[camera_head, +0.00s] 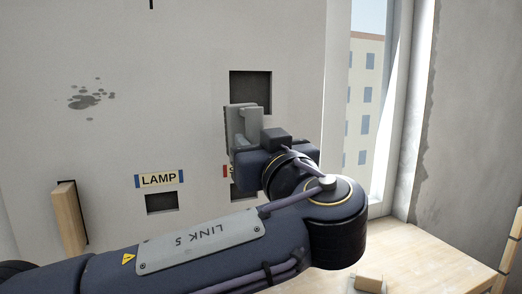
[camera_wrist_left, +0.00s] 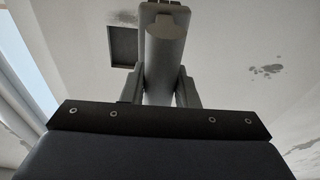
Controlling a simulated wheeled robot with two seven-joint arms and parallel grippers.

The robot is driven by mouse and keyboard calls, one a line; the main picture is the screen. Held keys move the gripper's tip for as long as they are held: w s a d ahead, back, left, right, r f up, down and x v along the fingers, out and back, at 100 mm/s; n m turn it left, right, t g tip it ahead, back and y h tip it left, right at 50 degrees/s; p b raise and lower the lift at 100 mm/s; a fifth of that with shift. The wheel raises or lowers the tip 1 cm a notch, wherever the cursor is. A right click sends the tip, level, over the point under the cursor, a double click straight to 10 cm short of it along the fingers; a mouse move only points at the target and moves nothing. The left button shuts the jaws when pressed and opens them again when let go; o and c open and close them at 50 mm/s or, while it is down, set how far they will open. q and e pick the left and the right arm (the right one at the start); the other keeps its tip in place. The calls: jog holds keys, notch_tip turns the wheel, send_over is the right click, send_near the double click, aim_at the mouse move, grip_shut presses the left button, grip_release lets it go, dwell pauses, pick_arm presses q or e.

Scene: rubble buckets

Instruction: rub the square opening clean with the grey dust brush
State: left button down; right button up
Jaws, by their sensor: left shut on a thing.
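My left gripper (camera_head: 246,128) is raised in front of the pale wall, just below the upper square opening (camera_head: 250,88). It is shut on the grey dust brush (camera_wrist_left: 166,62), whose light grey body stands between the two fingers in the left wrist view. The brush points toward the wall; I cannot tell whether it touches. The square opening is dark inside and also shows in the left wrist view (camera_wrist_left: 122,46), left of the brush. Its lower edge is partly hidden by the gripper in the head view. My right gripper is not in view.
A smaller opening (camera_head: 161,203) sits under a LAMP label (camera_head: 159,180). Another opening (camera_head: 243,191) and its red label are partly hidden by my arm. Dark stains (camera_head: 86,98) mark the wall. A wooden piece (camera_head: 68,218) sticks out at left. A wooden table (camera_head: 422,262) lies right.

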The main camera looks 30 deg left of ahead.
pick_arm(q)
jog(key=shift+w+a, duration=0.15)
jog(key=shift+a, duration=0.05)
dwell(0.5)
jog(key=shift+w+a+b, duration=0.3)
jog(key=shift+w+a, duration=0.1)
jog(key=shift+a, duration=0.05)
jog(key=shift+b, duration=0.35)
jog(key=shift+f+x, duration=0.15)
jog(key=shift+x, duration=0.65)
jog(key=shift+f+x, duration=0.1)
jog(key=shift+x, duration=0.7)
dwell(0.3)
jog(key=shift+w+a, duration=0.1)
jog(key=shift+w, duration=0.1)
